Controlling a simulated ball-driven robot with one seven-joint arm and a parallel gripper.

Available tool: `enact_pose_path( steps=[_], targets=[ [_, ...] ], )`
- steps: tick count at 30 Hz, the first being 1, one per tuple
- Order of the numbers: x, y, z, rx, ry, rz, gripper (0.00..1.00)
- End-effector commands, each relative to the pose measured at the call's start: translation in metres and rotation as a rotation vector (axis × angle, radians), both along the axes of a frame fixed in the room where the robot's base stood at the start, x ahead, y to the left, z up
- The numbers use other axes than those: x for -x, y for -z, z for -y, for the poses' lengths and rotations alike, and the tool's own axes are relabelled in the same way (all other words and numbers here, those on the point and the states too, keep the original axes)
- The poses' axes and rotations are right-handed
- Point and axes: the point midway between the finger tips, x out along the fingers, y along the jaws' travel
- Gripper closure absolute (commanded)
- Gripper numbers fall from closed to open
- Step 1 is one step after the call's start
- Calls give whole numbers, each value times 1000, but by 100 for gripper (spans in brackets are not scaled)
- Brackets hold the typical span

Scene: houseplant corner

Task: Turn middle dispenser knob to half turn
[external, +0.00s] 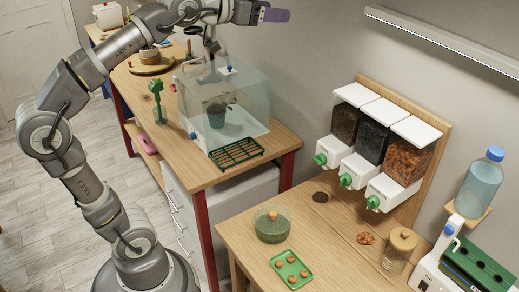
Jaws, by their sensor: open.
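The dispenser on the wooden backboard has three clear bins with white lids and white outlets, each with a green knob. The middle dispenser knob (346,180) sits on the outlet of the middle dispenser (373,136), which holds dark material. My gripper (276,15), with purple fingers, is at the top of the external view, above the clear box and well up and left of the knob. It is open and touches nothing I can see. The exact angle of the knob is too small to tell.
The left knob (320,159) and right knob (373,202) flank it closely. A clear box (240,95) with a plant stands on the left bench. A lamp bar (440,40) overhangs the dispenser.

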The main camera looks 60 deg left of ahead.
Motion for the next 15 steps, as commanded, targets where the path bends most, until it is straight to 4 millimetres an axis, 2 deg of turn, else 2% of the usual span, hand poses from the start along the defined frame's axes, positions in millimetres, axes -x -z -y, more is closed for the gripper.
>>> enact_pose_path(
  steps=[2,5,9,12,14,15],
  targets=[
    [0,-3,0,0,0,1,34],
    [0,-19,0,0,0,3,34],
    [-1,-56,0,0,0,5,34],
    [-39,-47,74,102,129,61,34],
    [-57,-46,117,186,205,97,34],
    [-67,-45,144,253,255,117,34]
  ],
)
